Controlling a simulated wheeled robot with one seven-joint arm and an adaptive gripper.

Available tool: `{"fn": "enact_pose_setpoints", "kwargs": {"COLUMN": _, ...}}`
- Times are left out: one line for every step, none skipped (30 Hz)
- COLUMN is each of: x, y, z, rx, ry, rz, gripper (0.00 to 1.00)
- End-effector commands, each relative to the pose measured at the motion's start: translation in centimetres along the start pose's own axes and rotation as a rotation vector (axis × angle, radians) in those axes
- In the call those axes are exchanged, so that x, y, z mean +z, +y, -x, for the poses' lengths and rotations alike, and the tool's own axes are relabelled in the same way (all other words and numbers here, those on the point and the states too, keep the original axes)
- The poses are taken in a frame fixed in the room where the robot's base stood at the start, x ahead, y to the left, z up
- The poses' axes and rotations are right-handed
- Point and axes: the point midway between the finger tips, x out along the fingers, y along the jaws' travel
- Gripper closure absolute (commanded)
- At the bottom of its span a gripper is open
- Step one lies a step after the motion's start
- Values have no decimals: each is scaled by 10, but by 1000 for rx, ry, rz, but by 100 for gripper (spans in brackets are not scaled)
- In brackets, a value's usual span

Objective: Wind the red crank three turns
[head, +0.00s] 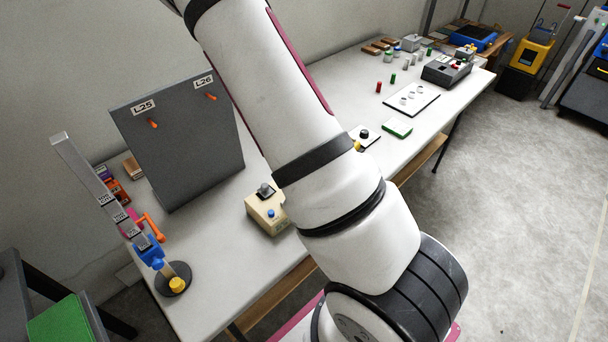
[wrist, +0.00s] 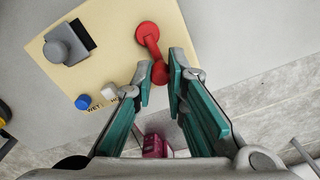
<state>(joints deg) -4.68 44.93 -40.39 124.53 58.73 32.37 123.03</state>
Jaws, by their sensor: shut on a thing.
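The red crank (wrist: 148,36) is on the top face of a beige box (wrist: 110,22), near its right edge in the wrist view. Its arm runs from a round hub down to a knob at the near end. My gripper (wrist: 160,80) has its two teal fingers on either side of that knob and is shut on it. In the head view the beige box (head: 262,216) stands on the table, left of my arm. My arm hides the crank and the gripper there.
The box also carries a grey knob (wrist: 65,45), a blue button (wrist: 83,102) and a white button (wrist: 109,91). A grey panel (head: 178,150) stands behind it on the white table (head: 225,262). A jointed stand (head: 172,277) is at left.

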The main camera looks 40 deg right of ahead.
Motion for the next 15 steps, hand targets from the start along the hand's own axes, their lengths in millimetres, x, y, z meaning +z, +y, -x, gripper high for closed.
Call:
{"fn": "enact_pose_setpoints", "kwargs": {"x": -1, "y": 0, "z": 0, "rx": -2, "ry": 0, "rz": -28, "gripper": 100}}
{"fn": "enact_pose_setpoints", "kwargs": {"x": -1, "y": 0, "z": 0, "rx": -2, "ry": 1, "rz": -44, "gripper": 100}}
{"fn": "enact_pose_setpoints", "kwargs": {"x": -1, "y": 1, "z": 0, "rx": -2, "ry": 1, "rz": -63, "gripper": 100}}
{"fn": "enact_pose_setpoints", "kwargs": {"x": -1, "y": 1, "z": 0, "rx": -2, "ry": 1, "rz": -77, "gripper": 100}}
{"fn": "enact_pose_setpoints", "kwargs": {"x": -2, "y": 2, "z": 0, "rx": -1, "ry": 0, "rz": -89, "gripper": 100}}
{"fn": "enact_pose_setpoints", "kwargs": {"x": -2, "y": 2, "z": 0, "rx": -1, "ry": 0, "rz": -104, "gripper": 100}}
{"fn": "enact_pose_setpoints", "kwargs": {"x": -2, "y": 3, "z": 0, "rx": -1, "ry": 0, "rz": -114, "gripper": 100}}
{"fn": "enact_pose_setpoints", "kwargs": {"x": -2, "y": 3, "z": 0, "rx": -1, "ry": 0, "rz": -122, "gripper": 100}}
{"fn": "enact_pose_setpoints", "kwargs": {"x": -2, "y": 4, "z": 0, "rx": -1, "ry": 0, "rz": -133, "gripper": 100}}
{"fn": "enact_pose_setpoints", "kwargs": {"x": -2, "y": 4, "z": 0, "rx": 0, "ry": 0, "rz": -140, "gripper": 100}}
{"fn": "enact_pose_setpoints", "kwargs": {"x": -2, "y": 4, "z": 0, "rx": 0, "ry": 0, "rz": -145, "gripper": 100}}
{"fn": "enact_pose_setpoints", "kwargs": {"x": -2, "y": 4, "z": 0, "rx": 0, "ry": 0, "rz": -150, "gripper": 100}}
{"fn": "enact_pose_setpoints", "kwargs": {"x": -2, "y": 4, "z": 0, "rx": 0, "ry": 0, "rz": -154, "gripper": 100}}
{"fn": "enact_pose_setpoints", "kwargs": {"x": -2, "y": 4, "z": 0, "rx": 0, "ry": 0, "rz": -157, "gripper": 100}}
{"fn": "enact_pose_setpoints", "kwargs": {"x": -2, "y": 4, "z": 0, "rx": 0, "ry": 0, "rz": -161, "gripper": 100}}
